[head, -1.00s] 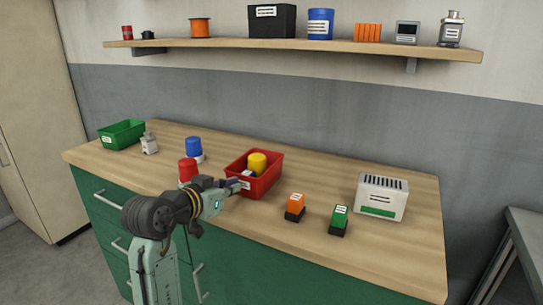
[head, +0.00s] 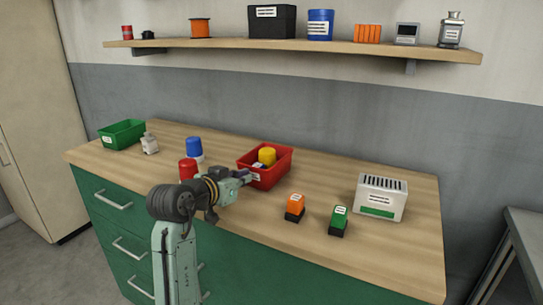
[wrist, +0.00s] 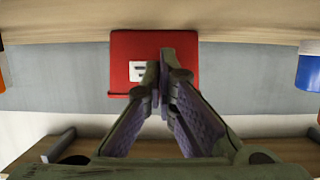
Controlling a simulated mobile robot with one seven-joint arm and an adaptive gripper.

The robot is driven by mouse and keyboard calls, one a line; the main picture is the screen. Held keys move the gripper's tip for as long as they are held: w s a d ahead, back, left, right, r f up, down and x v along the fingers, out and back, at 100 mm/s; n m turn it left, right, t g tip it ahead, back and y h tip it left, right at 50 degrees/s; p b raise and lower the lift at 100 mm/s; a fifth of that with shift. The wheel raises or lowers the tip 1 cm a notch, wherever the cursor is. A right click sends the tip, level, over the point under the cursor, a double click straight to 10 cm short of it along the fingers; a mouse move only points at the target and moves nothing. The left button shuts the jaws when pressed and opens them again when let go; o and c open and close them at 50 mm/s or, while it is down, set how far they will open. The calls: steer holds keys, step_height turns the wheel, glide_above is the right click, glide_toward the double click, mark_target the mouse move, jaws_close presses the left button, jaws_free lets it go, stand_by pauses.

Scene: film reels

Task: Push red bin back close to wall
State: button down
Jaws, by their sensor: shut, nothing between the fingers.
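The red bin (head: 277,178) stands upright on the wooden counter, short of the grey wall, with a gap of bare counter behind it. A yellow cylinder (head: 267,155) and a smaller pale item are inside it. My gripper (head: 246,178) is shut and empty at the bin's front face, near its white label. The wrist view appears upside down; there the closed fingertips (wrist: 163,62) overlap the bin's labelled front (wrist: 122,65). They look to be at or very near the face; I cannot tell whether they touch.
Orange (head: 295,205) and green (head: 339,218) blocks stand front right, with a white slotted box (head: 381,198) beyond. A loaded shelf (head: 290,43) hangs above.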

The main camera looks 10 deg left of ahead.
mark_target(261, 155)
steer(key=shift+w+d+f+p, duration=0.1)
steer(key=shift+w+d+p, duration=0.55)
steer(key=shift+w, duration=1.5)
steer(key=shift+w+d+p, duration=0.15)
steer(key=shift+w+d, duration=0.85)
steer(key=shift+w, duration=1.1)
steer(key=shift+w+d+f+p, duration=0.1)
steer(key=shift+w+d+p, duration=0.55)
steer(key=shift+w, duration=1.5)
steer(key=shift+s+a+r+p, duration=0.25)
steer(key=shift+s+r, duration=0.3)
steer(key=shift+s, duration=0.25)
steer(key=shift+s+a+r+p, duration=0.1)
steer(key=shift+s+a+r, duration=0.15)
steer(key=shift+s+r, duration=0.4)
steer(key=shift+s+a+r+p, duration=0.25)
steer(key=shift+s+r, duration=0.2)
steer(key=shift+s, duration=0.45)
